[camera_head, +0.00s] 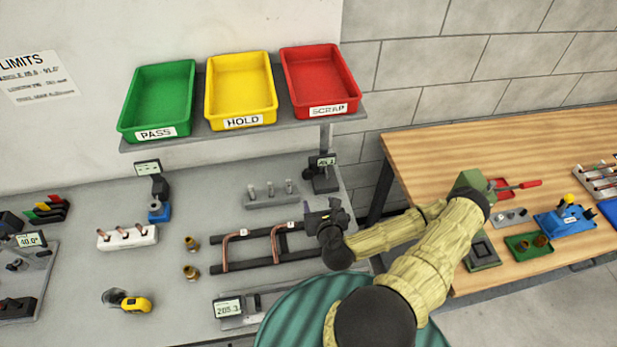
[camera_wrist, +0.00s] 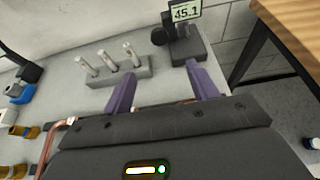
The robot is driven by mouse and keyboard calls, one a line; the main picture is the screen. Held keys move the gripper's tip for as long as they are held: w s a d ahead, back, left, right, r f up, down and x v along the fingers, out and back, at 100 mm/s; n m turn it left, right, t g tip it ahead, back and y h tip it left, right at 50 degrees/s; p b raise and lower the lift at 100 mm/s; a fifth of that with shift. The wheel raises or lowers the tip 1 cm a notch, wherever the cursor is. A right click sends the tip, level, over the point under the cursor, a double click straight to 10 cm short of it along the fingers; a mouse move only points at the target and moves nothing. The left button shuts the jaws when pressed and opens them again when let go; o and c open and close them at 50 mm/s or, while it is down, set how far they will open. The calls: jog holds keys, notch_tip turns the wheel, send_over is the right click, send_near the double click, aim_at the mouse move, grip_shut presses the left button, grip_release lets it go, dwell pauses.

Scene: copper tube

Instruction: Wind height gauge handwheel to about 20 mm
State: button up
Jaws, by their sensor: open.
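A dark gauge (camera_head: 322,178) with a small display stands at the back right of the grey bench. In the wrist view, the gauge (camera_wrist: 188,50) has a block-like base and its display (camera_wrist: 186,11) reads 45.1. A dark round part (camera_wrist: 160,36), which looks like the handwheel, is on its left side. My gripper (camera_head: 326,208) is in front of the gauge, over the bench. In the wrist view, its two purple fingers (camera_wrist: 162,88) are spread with nothing between them, pointing towards the gauge and apart from it.
A grey block with several upright pins (camera_head: 270,193) stands left of the gauge. A shelf with green, yellow and red trays (camera_head: 240,90) overhangs the back. A wooden table (camera_head: 440,150) stands to the right.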

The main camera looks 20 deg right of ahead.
jog(key=shift+w+f, duration=0.1)
jog(key=b, duration=0.9)
send_near(308, 176)
jog(key=p+x, duration=0.3)
jog(key=x, duration=0.6)
jog(key=shift+w+d+f+p, duration=0.15)
jog(key=shift+w+f+p, duration=0.1)
jog(key=shift+p, duration=0.15)
jog(key=c, duration=1)
